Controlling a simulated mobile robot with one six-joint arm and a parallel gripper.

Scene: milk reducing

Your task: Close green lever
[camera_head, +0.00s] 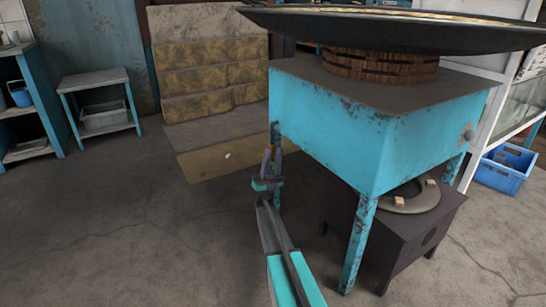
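My arm reaches up from the bottom of the head view. My gripper (269,163) is at the left corner of a teal metal stand (325,127), beside its far left leg. The gripper is small in the picture, and I cannot tell whether its fingers are open or shut or touch anything. I cannot clearly make out a green lever. A small dark fitting (275,132) shows at the stand's left edge just above the gripper.
A large dark wok (400,36) sits on a brick ring (380,66) above the stand. A dark burner box (405,232) is under it. A blue crate (503,170) lies at the right. A small teal table (95,78) stands at the back left. The left floor is clear.

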